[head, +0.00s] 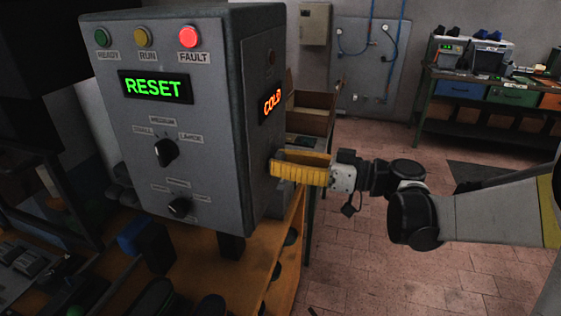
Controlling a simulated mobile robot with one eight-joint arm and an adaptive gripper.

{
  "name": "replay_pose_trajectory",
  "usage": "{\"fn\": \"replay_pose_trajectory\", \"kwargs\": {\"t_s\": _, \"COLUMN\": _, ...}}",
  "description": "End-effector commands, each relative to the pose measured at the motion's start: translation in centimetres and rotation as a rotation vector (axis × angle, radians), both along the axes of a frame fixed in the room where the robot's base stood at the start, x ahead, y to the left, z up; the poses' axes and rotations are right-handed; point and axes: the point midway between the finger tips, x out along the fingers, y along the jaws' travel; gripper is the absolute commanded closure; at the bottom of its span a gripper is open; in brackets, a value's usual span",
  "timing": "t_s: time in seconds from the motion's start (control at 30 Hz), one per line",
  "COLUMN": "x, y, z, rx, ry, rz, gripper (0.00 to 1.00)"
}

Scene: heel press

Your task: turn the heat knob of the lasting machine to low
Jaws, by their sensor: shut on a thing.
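The lasting machine's grey control box (195,125) stands at the left in the head view. Its right side carries a display (272,102) reading COLD in orange. My gripper (277,166), with yellow fingers, reaches in from the right to the side face below that display. It is shut on what appears to be the heat knob, which the fingers almost wholly hide. The knob's pointer and scale marks cannot be read.
The front face has a green RESET display (155,87), a lit red FAULT lamp (188,37) and two black knobs (166,152) (180,207). A wooden bench (262,262) lies below. Tiled floor (400,150) is open behind my arm; another bench (425,95) stands far right.

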Motion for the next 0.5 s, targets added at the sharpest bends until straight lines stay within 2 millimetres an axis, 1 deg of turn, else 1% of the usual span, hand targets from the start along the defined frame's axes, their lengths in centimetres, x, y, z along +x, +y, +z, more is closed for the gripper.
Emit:
{"fn": "replay_pose_trajectory", "kwargs": {"t_s": 0.27, "x": -0.01, "y": 0.04, "z": 0.04, "rx": 0.035, "ry": 0.097, "rz": 0.0, "gripper": 0.97}}
{"fn": "replay_pose_trajectory", "kwargs": {"t_s": 0.5, "x": -0.07, "y": 0.06, "z": 0.07, "rx": 0.102, "ry": 0.279, "rz": 0.001, "gripper": 0.97}}
